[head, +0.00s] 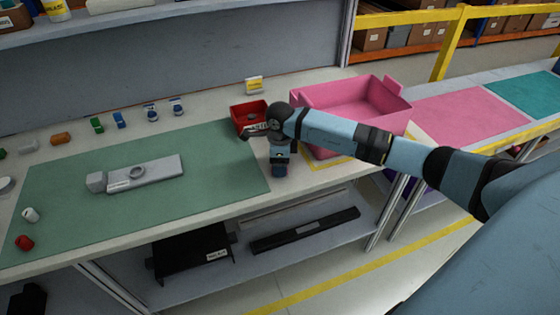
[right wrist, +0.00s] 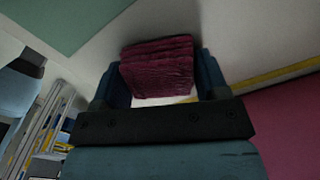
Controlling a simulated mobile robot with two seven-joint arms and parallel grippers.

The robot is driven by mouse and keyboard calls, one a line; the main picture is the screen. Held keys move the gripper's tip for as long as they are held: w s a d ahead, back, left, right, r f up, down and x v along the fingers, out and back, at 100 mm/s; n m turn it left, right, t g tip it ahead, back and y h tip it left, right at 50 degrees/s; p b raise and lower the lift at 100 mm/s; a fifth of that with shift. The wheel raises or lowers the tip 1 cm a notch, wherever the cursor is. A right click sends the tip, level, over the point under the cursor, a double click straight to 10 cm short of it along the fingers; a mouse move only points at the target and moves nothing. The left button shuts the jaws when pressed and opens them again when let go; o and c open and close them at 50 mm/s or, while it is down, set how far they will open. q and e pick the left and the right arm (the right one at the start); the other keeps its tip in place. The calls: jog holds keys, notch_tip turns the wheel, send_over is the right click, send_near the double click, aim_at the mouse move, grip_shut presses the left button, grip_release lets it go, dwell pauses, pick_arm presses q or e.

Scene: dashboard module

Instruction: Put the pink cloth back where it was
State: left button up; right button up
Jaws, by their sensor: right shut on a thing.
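My right gripper (head: 280,172) hangs fingers-down over the front strip of the bench, just right of the green mat (head: 225,165). In the right wrist view it is shut on the folded, dark pink cloth (right wrist: 158,68), which sits between its two fingers. The cloth is hidden behind the gripper in the head view. I cannot tell whether the cloth touches the bench. My left gripper is not in view.
A pink bin (head: 385,92) stands right of the gripper, by a yellow-outlined area (head: 330,164). A small red bin (head: 240,122) stands behind the gripper. A grey fixture (head: 155,172) lies on the green mat. A pink mat (head: 470,118) lies farther right.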

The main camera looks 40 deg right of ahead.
jog(key=shift+f, duration=0.1)
jog(key=o, duration=0.8)
